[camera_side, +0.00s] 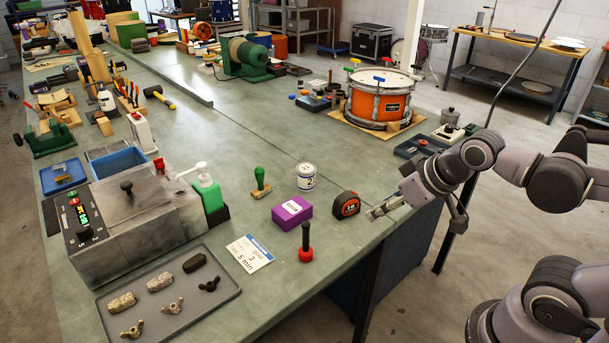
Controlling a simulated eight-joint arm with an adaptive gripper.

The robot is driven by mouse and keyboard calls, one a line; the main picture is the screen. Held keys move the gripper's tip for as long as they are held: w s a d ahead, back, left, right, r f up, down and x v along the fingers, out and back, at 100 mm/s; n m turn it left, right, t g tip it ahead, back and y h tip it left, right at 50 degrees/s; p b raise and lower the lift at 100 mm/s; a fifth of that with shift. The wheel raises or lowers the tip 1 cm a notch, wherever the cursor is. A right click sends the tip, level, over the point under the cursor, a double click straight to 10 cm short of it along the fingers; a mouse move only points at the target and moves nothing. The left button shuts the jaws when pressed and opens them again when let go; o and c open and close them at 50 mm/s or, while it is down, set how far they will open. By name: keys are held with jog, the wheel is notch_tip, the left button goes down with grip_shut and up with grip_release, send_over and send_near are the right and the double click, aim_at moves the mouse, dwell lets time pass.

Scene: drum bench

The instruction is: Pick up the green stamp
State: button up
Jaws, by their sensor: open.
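The green stamp (260,182) stands upright on the bench, with a green handle on a light wooden base. It is left of the middle of the side view, behind and left of a purple box. My gripper (374,213) is at the bench's right edge, just right of the tape measure. Its jaws are open and point left, with nothing seen between them. The gripper is well apart from the stamp, with the tape measure, a small can and the purple box in the area between.
Nearby stand a purple box (292,213), a white can (306,177), a red-and-black tape measure (346,205) and a red-based black-handled tool (306,245). A green pump bottle (207,190) stands left of the stamp. An orange drum (378,101) is behind. Bench behind the stamp is clear.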

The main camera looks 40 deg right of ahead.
jog(key=w+r+m+g+h, duration=0.1)
jog(key=w+r+m, duration=0.1)
jog(key=w+r, duration=0.45)
jog(key=m+g+h, duration=0.3)
jog(key=m+h, duration=0.1)
jog(key=m, duration=0.5)
send_over(259, 181)
jog(key=s+a, duration=0.4)
jog(key=a, duration=0.1)
notch_tip(259, 181, down, 10)
jog(key=x, duration=0.5)
jog(key=shift+w+d+f, duration=0.1)
jog(key=shift+w+d, duration=0.1)
jog(key=shift+w, duration=0.15)
jog(key=shift+w+d+r+x, duration=0.1)
jog(key=shift+x, duration=0.75)
jog(key=shift+w+d+r+x, duration=0.1)
jog(key=shift+w+x, duration=0.05)
jog(key=shift+x, duration=0.7)
jog(key=shift+w+d+x, duration=0.1)
jog(key=shift+x, duration=0.8)
jog(key=shift+a, duration=0.1)
grip_shut()
